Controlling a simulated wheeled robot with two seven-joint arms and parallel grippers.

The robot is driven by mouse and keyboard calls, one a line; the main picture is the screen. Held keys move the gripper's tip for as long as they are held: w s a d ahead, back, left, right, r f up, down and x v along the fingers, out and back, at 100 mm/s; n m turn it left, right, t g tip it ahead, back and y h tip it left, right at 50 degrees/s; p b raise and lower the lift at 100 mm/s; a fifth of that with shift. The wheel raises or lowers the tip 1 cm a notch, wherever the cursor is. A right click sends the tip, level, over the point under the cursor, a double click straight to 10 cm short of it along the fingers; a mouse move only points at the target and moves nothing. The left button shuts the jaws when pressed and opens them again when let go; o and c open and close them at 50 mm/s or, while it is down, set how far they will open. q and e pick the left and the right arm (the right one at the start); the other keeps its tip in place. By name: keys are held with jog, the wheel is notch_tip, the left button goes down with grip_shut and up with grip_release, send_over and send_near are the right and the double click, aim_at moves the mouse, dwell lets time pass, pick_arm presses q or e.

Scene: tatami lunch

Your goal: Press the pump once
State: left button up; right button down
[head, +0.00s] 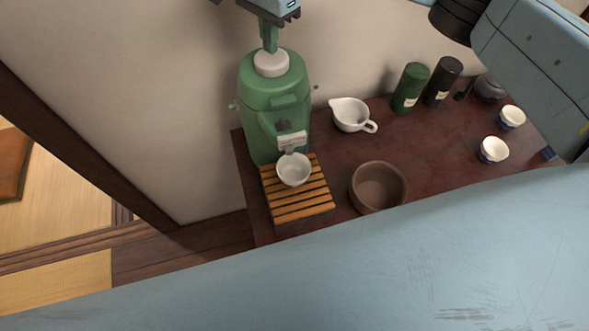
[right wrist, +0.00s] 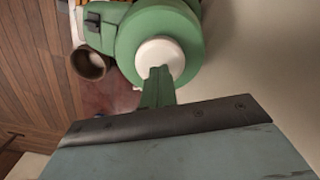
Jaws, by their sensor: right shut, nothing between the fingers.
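The green pump pot (head: 270,100) stands upright on the dark red table against the wall. Its round white pump button (head: 271,64) is on top; it also shows in the right wrist view (right wrist: 158,53). My right gripper (head: 270,48) is shut and empty, with its green fingers pointing down at the button. In the right wrist view the fingertips (right wrist: 160,72) overlap the button's edge. I cannot tell whether they touch it. A white cup (head: 293,169) sits under the spout on a slatted wooden stand (head: 303,209). My left gripper is not in view.
On the table (head: 323,160) are a brown bowl (head: 378,187), a white pouring bowl (head: 350,114), a green canister (head: 410,88), a black canister (head: 443,82) and two small cups (head: 494,150). My arm links cover the front and right. The wall is close behind the pot.

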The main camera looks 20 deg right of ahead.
aim_at(272, 57)
jog(key=shift+f+b, duration=1.1)
jog(key=shift+f, duration=0.6)
jog(key=shift+r+p, duration=0.9)
jog(key=shift+r, duration=0.95)
notch_tip(272, 57, up, 6)
jog(key=p, duration=0.3)
